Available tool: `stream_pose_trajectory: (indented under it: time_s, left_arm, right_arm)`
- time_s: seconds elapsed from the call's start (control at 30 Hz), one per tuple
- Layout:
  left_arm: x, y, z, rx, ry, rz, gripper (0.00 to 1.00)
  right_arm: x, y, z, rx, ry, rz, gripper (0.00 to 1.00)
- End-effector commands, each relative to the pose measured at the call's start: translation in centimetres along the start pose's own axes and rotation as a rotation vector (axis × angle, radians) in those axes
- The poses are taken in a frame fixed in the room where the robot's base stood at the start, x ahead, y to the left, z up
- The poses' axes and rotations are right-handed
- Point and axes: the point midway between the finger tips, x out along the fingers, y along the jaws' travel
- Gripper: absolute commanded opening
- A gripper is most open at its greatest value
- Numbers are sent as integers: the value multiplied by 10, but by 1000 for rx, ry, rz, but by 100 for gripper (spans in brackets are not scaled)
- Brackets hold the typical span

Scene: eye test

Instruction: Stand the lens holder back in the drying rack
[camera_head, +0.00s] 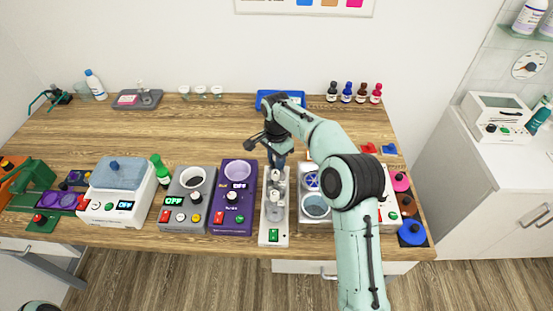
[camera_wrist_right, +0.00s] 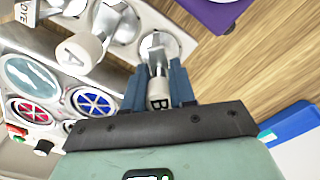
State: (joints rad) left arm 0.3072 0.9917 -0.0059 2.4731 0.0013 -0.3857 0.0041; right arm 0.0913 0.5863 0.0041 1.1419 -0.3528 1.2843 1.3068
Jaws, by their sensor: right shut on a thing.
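My right gripper (camera_head: 277,163) is over the back end of a narrow white unit (camera_head: 270,238) with pale knobs and metal parts. In the right wrist view its blue fingers (camera_wrist_right: 159,92) are shut on a cream knob marked B (camera_wrist_right: 159,104), which sits on a metal part. A second knob marked A (camera_wrist_right: 78,50) is beside it, free of the fingers. I cannot pick out the lens holder or the drying rack for sure. A green wire frame (camera_head: 34,101) stands at the back left; I cannot tell what it is. My left gripper is not in view.
A purple unit (camera_head: 232,200) stands left of the white unit. A basin unit (camera_head: 316,207) with coloured wheels stands to the right, partly behind my arm. A blue tray (camera_head: 265,97) and dark bottles (camera_head: 346,93) are at the back. The wooden table is clear at mid-left.

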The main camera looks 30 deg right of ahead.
Motion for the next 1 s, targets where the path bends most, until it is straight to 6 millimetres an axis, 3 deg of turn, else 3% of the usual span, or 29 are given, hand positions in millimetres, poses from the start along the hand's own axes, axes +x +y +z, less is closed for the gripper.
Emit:
stream_pose_trajectory:
  time_s: [0.17, 0.2, 0.3, 0.5, 0.57, 1.0]
  left_arm:
    - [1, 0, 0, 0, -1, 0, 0]
    - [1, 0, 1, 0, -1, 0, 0]
    - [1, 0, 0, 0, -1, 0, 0]
    - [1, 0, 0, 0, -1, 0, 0]
    - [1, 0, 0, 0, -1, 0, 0]
    - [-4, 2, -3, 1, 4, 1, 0]
  right_arm:
    - [2, 0, 0, -1, 0, 0, 0]
    - [3, 0, 0, -1, 0, 0, 28]
    - [2, 0, 0, 0, 0, 0, 55]
    - [2, 0, 0, 0, 0, 0, 55]
    - [2, 0, 0, 0, 0, 1, 72]
    - [-5, 0, 0, 0, 0, -1, 72]
